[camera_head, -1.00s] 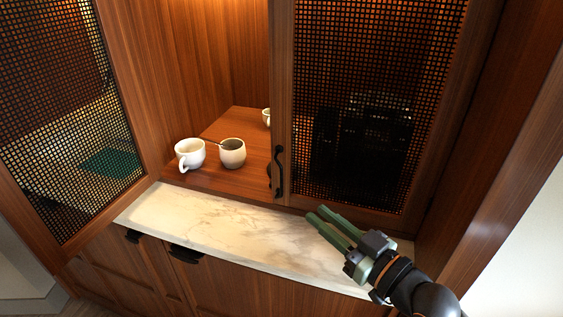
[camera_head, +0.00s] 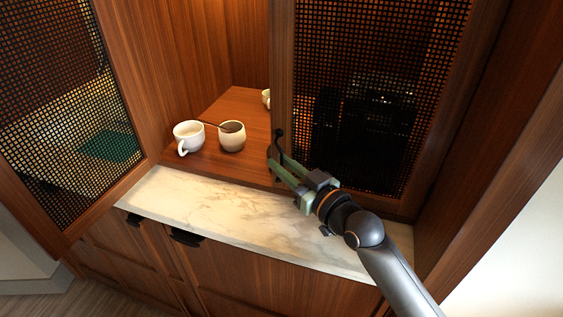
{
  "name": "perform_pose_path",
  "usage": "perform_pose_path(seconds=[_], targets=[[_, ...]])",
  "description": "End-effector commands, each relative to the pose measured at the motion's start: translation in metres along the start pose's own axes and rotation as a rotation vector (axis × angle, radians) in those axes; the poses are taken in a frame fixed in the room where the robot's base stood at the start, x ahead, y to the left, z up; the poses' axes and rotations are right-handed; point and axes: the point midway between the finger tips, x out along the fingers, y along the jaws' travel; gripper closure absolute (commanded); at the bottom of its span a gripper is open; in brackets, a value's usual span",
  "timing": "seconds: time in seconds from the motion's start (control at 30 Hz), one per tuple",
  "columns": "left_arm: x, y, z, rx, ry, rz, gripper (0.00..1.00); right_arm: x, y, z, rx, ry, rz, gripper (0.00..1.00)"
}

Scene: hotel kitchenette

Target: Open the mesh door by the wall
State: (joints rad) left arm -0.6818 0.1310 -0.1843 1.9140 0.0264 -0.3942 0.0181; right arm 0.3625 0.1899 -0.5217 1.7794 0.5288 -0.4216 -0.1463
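The mesh door by the wall (camera_head: 375,100) is the right-hand door, wood-framed with a dark woven grid, and it looks closed. Its black handle (camera_head: 275,143) is on the left edge of its frame. My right gripper (camera_head: 278,162) has its two green fingers at the lower part of this handle, with a gap between them. The fingertips overlap the handle in view; whether they touch it I cannot tell. My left gripper is not in view.
Another mesh door (camera_head: 65,110) stands open on the left. A white cup (camera_head: 188,137) and a cream cup (camera_head: 231,137) with a spoon stand on the wooden shelf (camera_head: 240,105). A marble ledge (camera_head: 215,208) runs below, above drawers with black pulls.

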Motion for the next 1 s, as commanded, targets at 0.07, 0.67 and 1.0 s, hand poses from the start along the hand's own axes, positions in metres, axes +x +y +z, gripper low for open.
perform_pose_path(seconds=[0.07,0.67,1.0], targets=[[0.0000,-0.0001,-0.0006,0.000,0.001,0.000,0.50,0.0035,-0.0002,0.0001,0.000,0.000,0.000,0.78],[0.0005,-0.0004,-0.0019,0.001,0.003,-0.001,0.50,0.0045,0.0000,0.0001,0.000,0.000,0.000,1.00],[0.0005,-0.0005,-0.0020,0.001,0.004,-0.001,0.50,0.0044,0.0001,0.0003,0.000,-0.001,0.000,1.00]])
